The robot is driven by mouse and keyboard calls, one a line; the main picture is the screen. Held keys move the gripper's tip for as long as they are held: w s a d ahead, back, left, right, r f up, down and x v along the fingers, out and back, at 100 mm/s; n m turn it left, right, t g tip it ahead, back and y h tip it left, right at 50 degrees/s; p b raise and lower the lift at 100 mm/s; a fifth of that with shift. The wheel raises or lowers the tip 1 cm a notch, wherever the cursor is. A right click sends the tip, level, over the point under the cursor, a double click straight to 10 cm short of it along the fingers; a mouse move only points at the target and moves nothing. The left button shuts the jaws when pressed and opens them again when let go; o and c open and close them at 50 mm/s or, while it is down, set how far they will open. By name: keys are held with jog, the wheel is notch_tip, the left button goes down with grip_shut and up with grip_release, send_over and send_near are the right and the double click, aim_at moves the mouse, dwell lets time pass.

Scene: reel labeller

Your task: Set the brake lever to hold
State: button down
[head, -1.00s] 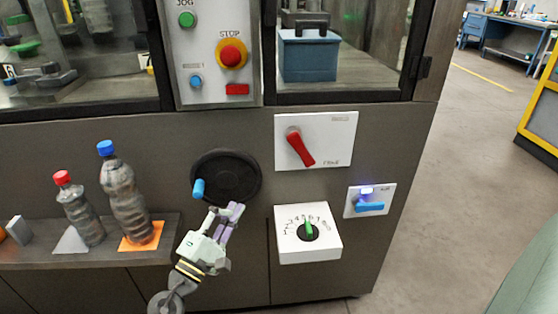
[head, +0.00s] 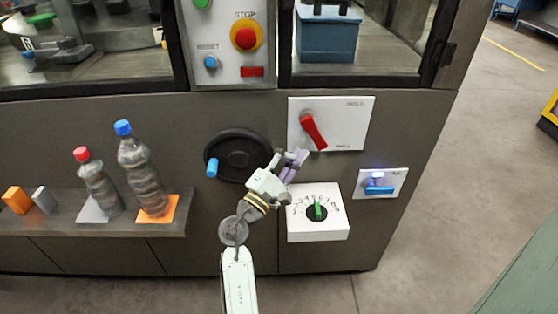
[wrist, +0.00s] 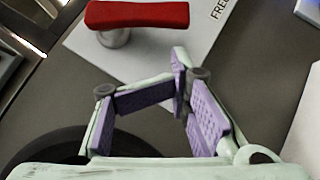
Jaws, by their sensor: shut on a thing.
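The red brake lever (head: 314,132) is on a white plate (head: 350,112) on the machine front. HOLD is printed at the plate's upper right and FREE at its lower right. The lever slants down and right, towards FREE. In the wrist view the red lever (wrist: 140,14) lies across the top, beyond my fingertips. My gripper (head: 297,160) is just below and left of the plate, apart from the lever. In the wrist view its purple-padded fingers (wrist: 181,75) come together at the tips, and I see no object between them.
A black handwheel (head: 240,152) with a blue knob is left of my gripper. A white dial box (head: 318,228) is below it, and a blue switch (head: 379,189) is to the right. Bottles stand on a shelf (head: 70,232) at the left. The stop panel (head: 228,45) is above.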

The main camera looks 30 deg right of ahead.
aim_at(314, 130)
jog(key=shift+s+d+r, duration=0.4)
jog(key=shift+d+r, duration=0.1)
jog(key=shift+d, duration=0.2)
jog(key=shift+f, duration=0.15)
jog(key=shift+s+d+n+t+b, duration=0.2)
jog(key=shift+n+t+b, duration=0.1)
jog(key=shift+n+b, duration=0.15)
jog(key=shift+d+b, duration=0.1)
jog(key=shift+b, duration=0.25)
jog(key=shift+s+d+r+n+t+h+b, duration=0.15)
jog(key=shift+s+d+r+n+t+b, duration=0.35)
jog(key=shift+d+n+t+b, duration=0.35)
jog(key=shift+s+d+r+n+t+h+b, duration=0.1)
jog(key=shift+s+d+r+n+t+b, duration=0.2)
jog(key=shift+s+d+n+t+b, duration=0.55)
jog(key=shift+s+d+r+n+t+h+b, duration=0.15)
jog(key=shift+s+d+r+n+t+b, duration=0.3)
jog(key=shift+d+n+b, duration=0.6)
jog(key=shift+w, duration=0.1)
